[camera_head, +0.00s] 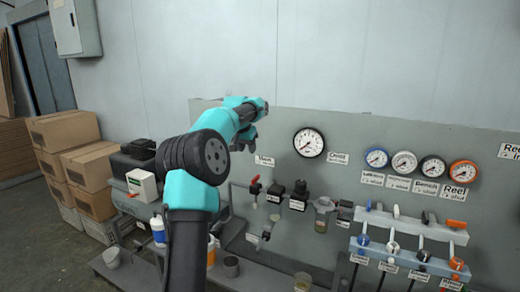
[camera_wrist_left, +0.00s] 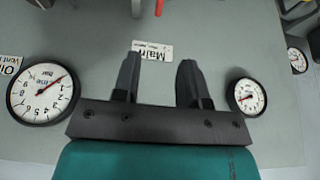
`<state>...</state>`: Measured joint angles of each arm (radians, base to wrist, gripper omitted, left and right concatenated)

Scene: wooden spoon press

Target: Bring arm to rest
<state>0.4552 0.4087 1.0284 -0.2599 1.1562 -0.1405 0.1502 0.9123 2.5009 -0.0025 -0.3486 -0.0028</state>
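My left arm (camera_head: 186,235), teal and black, rises from the bottom of the head view and bends up and right in front of a grey panel (camera_head: 320,120). My left gripper (camera_head: 257,122) is high at the panel's upper left, left of the large white gauge (camera_head: 309,143). In the left wrist view its two black fingers (camera_wrist_left: 161,64) stand apart with nothing between them. A white label (camera_wrist_left: 153,50) reading "Main" shows upside down behind them. Whether the fingers touch the panel cannot be told. My right gripper is not in view.
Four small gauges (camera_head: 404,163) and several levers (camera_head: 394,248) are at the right. Valves and a regulator (camera_head: 299,195) sit below the gripper. Bottles (camera_head: 158,231) and cups stand on the bench. Cardboard boxes (camera_head: 65,131) are stacked at left. The wall above is clear.

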